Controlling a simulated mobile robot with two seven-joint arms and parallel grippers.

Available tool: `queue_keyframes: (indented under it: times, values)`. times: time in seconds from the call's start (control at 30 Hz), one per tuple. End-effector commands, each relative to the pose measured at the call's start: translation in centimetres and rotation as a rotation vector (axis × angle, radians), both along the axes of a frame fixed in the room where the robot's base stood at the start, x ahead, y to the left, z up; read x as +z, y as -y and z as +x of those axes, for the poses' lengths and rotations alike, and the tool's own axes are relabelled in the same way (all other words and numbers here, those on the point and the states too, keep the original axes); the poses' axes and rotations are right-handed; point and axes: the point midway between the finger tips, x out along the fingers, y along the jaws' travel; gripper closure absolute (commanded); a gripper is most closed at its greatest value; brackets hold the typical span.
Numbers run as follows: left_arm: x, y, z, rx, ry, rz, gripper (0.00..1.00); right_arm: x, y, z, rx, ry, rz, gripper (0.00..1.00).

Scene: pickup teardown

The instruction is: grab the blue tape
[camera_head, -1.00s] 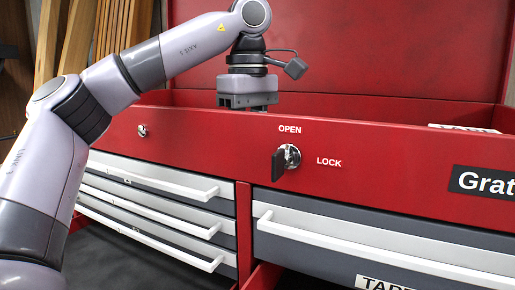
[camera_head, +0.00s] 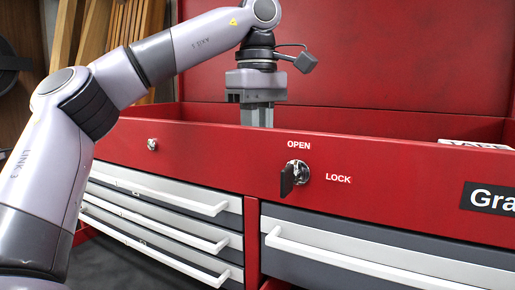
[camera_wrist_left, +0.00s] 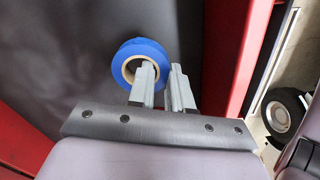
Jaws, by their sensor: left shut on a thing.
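The blue tape (camera_wrist_left: 129,51) is a roll with a pale core, seen in the left wrist view over the dark floor of the chest's top compartment. My left gripper (camera_wrist_left: 160,76) is shut on the right side of the roll's ring, with one finger at the core opening and the other outside. In the head view my left gripper (camera_head: 257,113) points down into the top compartment of the red tool chest (camera_head: 220,131). The front wall hides the fingertips and the tape there. My right gripper is not in view.
The chest's front wall has a key (camera_head: 290,177) in a lock marked OPEN and LOCK. Drawers with white handles (camera_head: 345,262) lie below it. The red lid stands behind the compartment.

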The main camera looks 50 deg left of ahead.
Motion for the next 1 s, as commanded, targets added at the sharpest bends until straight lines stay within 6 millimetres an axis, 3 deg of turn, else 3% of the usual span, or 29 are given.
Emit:
queue_keyframes:
  times: [0.4,1.0]
  values:
    - [4.9,0.0,0.0,0.003,0.005,0.005,1.00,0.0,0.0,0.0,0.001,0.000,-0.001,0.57]
    - [6.9,0.0,0.0,0.000,0.001,0.001,1.00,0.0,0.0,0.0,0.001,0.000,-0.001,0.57]
